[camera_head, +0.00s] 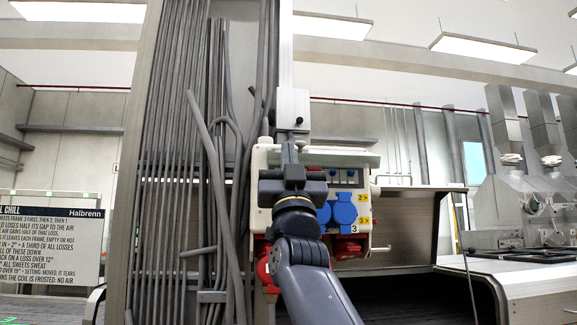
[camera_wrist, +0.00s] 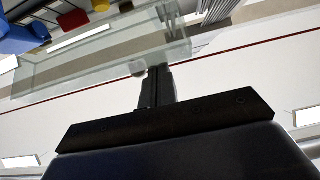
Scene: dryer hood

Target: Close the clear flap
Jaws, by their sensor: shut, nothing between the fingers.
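The clear flap (camera_wrist: 95,65) is a see-through panel with pale edges, stretching across the upper left of the wrist view. In the head view a pale panel edge at the top of the socket box (camera_head: 362,184) seems to be the flap, raised and seen nearly edge-on. My gripper (camera_head: 290,150) is in front of the box's upper left part, fingers pointing up. In the wrist view my shut, empty fingers (camera_wrist: 157,72) overlap the flap's lower edge. I cannot tell whether they touch it.
Blue sockets (camera_head: 343,209) and red sockets (camera_head: 264,268) are on the box. Grey cables (camera_head: 195,130) hang on the left beside an upright post (camera_head: 286,60). A metal hood (camera_head: 415,220) stands on the right. A sign (camera_head: 50,235) is at far left.

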